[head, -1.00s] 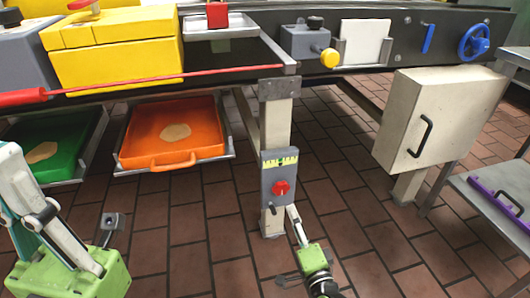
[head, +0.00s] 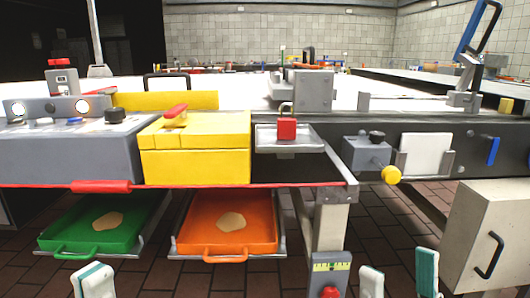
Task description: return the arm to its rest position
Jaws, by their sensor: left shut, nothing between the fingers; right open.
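Only the fingertips of my two grippers show, at the bottom edge of the head view. My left gripper (head: 92,272) is shut and empty, its white and teal fingers together in front of the green tray (head: 130,242). My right gripper (head: 398,262) is open, with its two fingers apart and nothing between them. It stands to the right of the table leg and left of the cream cabinet (head: 485,235). Both sets of fingers point upward. The rest of both arms is out of view.
The long workbench (head: 400,128) crosses ahead, with a yellow box (head: 195,150) and a red-handled rod (head: 100,186) along its edge. An orange tray (head: 262,240) hangs below beside the green one. The table leg (head: 330,228) carries a red knob. Tiled floor lies below.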

